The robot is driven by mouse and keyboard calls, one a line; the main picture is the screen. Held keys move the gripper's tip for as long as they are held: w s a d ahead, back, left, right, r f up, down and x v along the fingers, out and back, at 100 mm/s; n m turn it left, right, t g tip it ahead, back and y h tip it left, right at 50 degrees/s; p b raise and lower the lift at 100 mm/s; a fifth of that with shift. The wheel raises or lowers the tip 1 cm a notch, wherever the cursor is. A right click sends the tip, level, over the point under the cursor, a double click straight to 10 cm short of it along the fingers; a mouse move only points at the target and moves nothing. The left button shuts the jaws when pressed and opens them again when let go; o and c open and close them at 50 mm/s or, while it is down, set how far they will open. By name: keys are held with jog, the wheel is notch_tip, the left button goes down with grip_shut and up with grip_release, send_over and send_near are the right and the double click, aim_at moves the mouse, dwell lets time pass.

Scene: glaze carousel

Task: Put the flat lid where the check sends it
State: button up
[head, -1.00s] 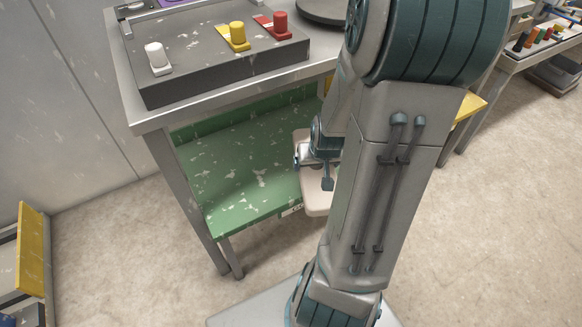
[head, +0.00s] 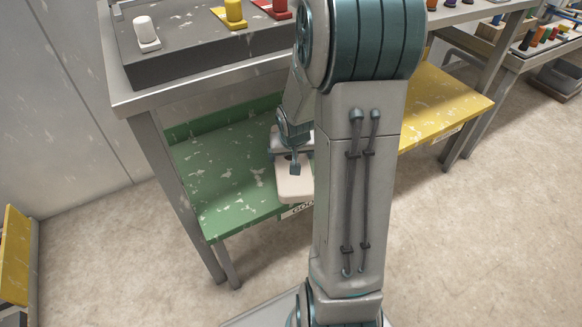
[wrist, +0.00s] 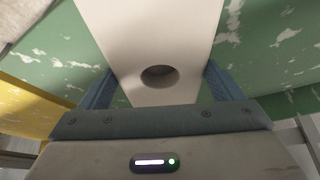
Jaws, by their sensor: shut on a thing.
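The flat lid (head: 294,186) is a pale cream slab. My gripper (head: 294,165) is shut on it at the right part of the green shelf (head: 225,180), near its front edge. In the wrist view the lid (wrist: 150,35) lies between the two blue fingers (wrist: 158,90) and has a round dark hole. The green shelf (wrist: 262,45) shows behind the lid. Whether the lid touches the shelf I cannot tell. A label on the shelf's front edge is partly hidden by my arm. The yellow shelf (head: 440,105) is to the right, also with a label.
Table legs flank the shelves. A yellow-sided object (head: 15,255) stands at lower left. The floor in front is clear.

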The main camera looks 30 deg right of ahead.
aim_at(291, 160)
jog(key=shift+f+b, duration=1.15)
jog(key=shift+f, duration=0.75)
jog(key=shift+f, duration=0.2)
jog(key=o, duration=1.5)
jog(key=shift+r, duration=0.1)
